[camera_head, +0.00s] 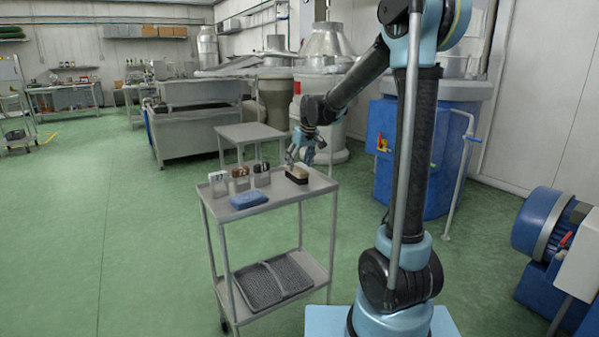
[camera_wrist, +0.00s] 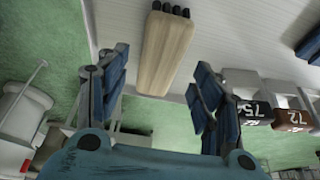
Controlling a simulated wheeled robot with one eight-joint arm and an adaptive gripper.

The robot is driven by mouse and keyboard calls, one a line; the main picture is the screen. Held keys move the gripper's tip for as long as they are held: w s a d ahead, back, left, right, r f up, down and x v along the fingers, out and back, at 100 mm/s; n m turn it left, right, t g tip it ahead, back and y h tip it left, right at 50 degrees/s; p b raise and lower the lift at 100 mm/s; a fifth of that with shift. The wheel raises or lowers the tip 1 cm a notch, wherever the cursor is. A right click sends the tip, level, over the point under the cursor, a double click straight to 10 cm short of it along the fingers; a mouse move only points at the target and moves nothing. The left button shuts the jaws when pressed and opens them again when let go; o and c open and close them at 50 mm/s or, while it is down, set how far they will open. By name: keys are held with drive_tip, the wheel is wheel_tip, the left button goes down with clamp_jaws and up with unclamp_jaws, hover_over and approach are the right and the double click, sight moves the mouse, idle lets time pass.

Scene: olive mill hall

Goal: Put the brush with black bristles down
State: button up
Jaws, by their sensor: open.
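The brush (camera_head: 297,172) has a pale wooden back and black bristles. It rests on the top of a grey metal trolley (camera_head: 222,213), near its right back corner, wood up and bristles down. In the wrist view the wooden back (camera_wrist: 165,52) stretches away from me, with black bristle tufts showing at its far end. My gripper (camera_head: 305,152) is just above and behind the brush. Its blue-padded fingers (camera_wrist: 160,88) are open and spread apart, with nothing held between them. The near end of the wood shows in line with the gap; I see no finger touching it.
Small numbered boxes (camera_head: 241,177) stand left of the brush; some show in the wrist view (camera_wrist: 294,116). A dark grey basket (camera_head: 270,284) sits on the lower shelf. A bare grey table (camera_head: 248,132) stands behind.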

drive_tip(key=v, duration=0.5)
drive_tip(key=shift+s+r, duration=0.1)
drive_tip(key=shift+r, duration=0.25)
drive_tip(key=shift+s+d+r, duration=0.15)
drive_tip(key=shift+d, duration=0.05)
drive_tip(key=s+d+f+m+h, duration=0.1)
drive_tip(key=s+d+f+m, duration=0.1)
drive_tip(key=s+d, duration=0.6)
drive_tip(key=s+d+f+m, duration=0.1)
drive_tip(key=s+d, duration=0.4)
drive_tip(key=s, duration=0.5)
drive_tip(key=s+d+f+m, duration=0.1)
drive_tip(key=s+d+f, duration=0.2)
drive_tip(key=s, duration=0.3)
drive_tip(key=s+d+f+m+g+h, duration=0.1)
drive_tip(key=s+d+f, duration=0.2)
drive_tip(key=s+f, duration=0.2)
drive_tip(key=s+d+f+m, duration=0.1)
drive_tip(key=s+d+f, duration=0.2)
drive_tip(key=s+f, duration=0.2)
drive_tip(key=s, duration=0.3)
drive_tip(key=shift+m+h, duration=0.3)
drive_tip(key=shift+w+f, duration=0.2)
drive_tip(key=shift+w, duration=0.25)
